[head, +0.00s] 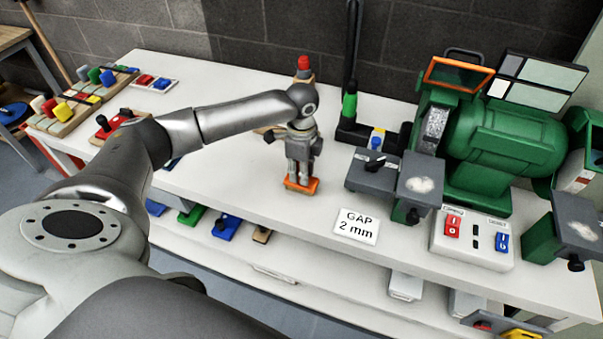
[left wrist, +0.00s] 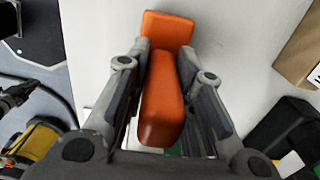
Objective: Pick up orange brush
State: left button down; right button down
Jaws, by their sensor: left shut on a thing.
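The orange brush (head: 301,187) is on or just above the white bench top, near the bench's middle; I cannot tell whether it touches the surface. In the left wrist view the orange brush (left wrist: 163,95) shows as a long block with a wider far end, lying between the two fingers. My left gripper (head: 302,170) points down from above and is shut on the brush, with a finger on each side. The brush's underside is hidden. My right gripper is not in view.
A green bench grinder (head: 500,140) with grey rests stands to the right. A "GAP 2 mm" card (head: 357,226) and a switch box (head: 472,240) lie near the front edge. Behind is a black stand with a green handle (head: 349,106). Block racks (head: 65,112) are at left.

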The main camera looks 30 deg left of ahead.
pick_arm(q)
jog(key=shift+r, duration=0.65)
jog(key=s+r+b, duration=0.2)
jog(key=s+r, duration=0.9)
jog(key=s, duration=0.3)
jog(key=shift+a+r, duration=0.35)
jog(key=c, duration=1.8)
grip_release()
jog(key=c, duration=0.4)
